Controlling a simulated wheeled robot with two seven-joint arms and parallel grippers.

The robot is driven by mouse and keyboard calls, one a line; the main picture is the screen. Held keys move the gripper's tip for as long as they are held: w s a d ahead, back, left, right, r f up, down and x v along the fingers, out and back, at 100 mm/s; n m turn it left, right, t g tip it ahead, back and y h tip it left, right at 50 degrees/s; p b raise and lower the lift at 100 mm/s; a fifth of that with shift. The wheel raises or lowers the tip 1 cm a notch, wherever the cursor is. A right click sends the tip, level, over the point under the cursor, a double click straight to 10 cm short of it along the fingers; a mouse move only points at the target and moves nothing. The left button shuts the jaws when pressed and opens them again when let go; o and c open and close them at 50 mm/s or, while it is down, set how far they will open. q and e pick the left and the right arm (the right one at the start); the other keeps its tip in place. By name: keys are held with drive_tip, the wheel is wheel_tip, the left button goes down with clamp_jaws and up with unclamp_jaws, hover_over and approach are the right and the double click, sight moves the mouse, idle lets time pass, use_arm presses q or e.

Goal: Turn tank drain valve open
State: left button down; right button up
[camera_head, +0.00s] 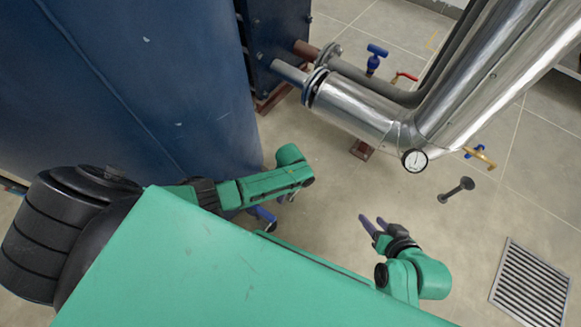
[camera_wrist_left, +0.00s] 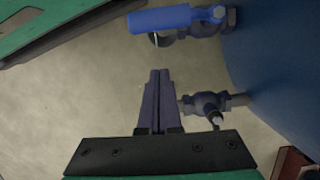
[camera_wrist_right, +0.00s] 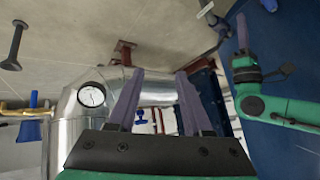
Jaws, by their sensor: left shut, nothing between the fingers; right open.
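A valve with a blue lever handle (camera_wrist_left: 160,20) sits on the dark blue tank (camera_wrist_left: 275,60) at the top of the left wrist view. In the head view a blue lever (camera_head: 263,213) shows partly, behind my left arm. A second, darker valve (camera_wrist_left: 208,103) stands on a short pipe from the tank. I cannot tell which one is the drain valve. My left gripper (camera_wrist_left: 160,72) is shut and empty, below the blue handle and left of the darker valve, apparently touching neither. My right gripper (camera_head: 370,222) is open and empty, away from the tank; its spread fingers show in the right wrist view (camera_wrist_right: 160,72).
A large silver pipe (camera_head: 450,100) with a gauge (camera_head: 415,160) stands beyond my right gripper. A dark post (camera_head: 456,190) and a floor grate (camera_head: 531,284) lie to the right. Floor between the arms is clear.

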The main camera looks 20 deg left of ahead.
use_arm(q)
drive_tip(key=p+v, duration=0.4)
drive_tip(key=v, duration=0.5)
drive_tip(key=shift+r+p, duration=0.35)
drive_tip(key=shift+r, duration=0.1)
use_arm(e)
drive_tip(key=s+d+r+g+h, duration=0.3)
drive_tip(key=s+d+r+g, duration=0.1)
drive_tip(key=d, duration=0.5)
drive_tip(key=shift+s+d+r+m+g+h, duration=0.15)
drive_tip(key=shift+s+m+g+h, duration=0.2)
drive_tip(key=shift+s+g, duration=0.35)
use_arm(q)
drive_tip(key=shift+a, duration=0.1)
